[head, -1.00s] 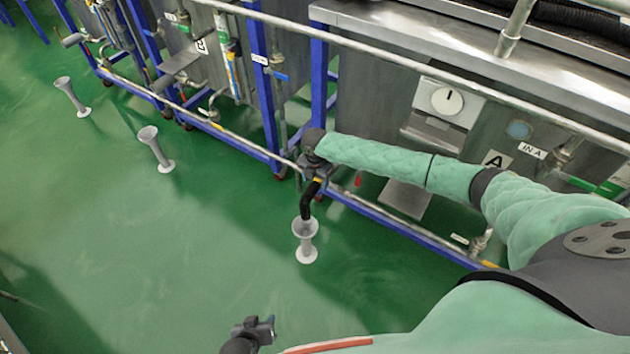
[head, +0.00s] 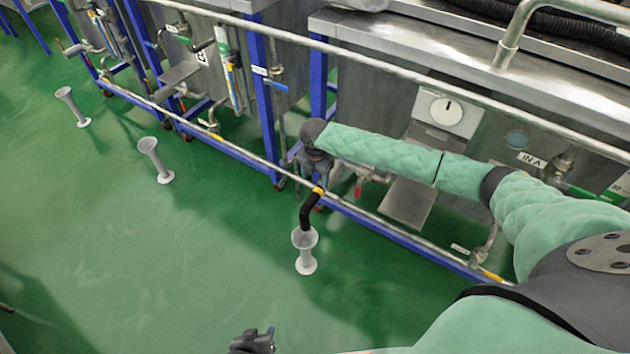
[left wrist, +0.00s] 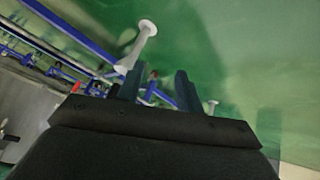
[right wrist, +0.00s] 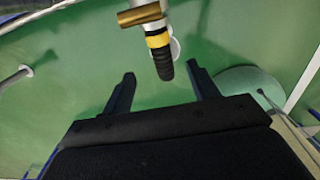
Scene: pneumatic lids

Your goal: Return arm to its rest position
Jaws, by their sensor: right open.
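My right arm reaches in from the right in the head view, and its dark gripper (head: 318,168) is just above and behind a black bent hose end with a yellow band (head: 309,208). In the right wrist view the two fingers (right wrist: 160,82) are spread, and the hose end (right wrist: 161,55) lies beyond their tips, apart from them. My left gripper (head: 256,342) is at the bottom edge of the head view, over green floor. In the left wrist view its fingers (left wrist: 157,80) are apart with nothing held between them.
The hose end meets a grey flared floor stand (head: 305,250); two similar stands (head: 155,160) (head: 72,106) are further left. Steel tanks with blue frames (head: 262,90) and a long pipe rail (head: 400,70) run along the back. Green floor is open at left.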

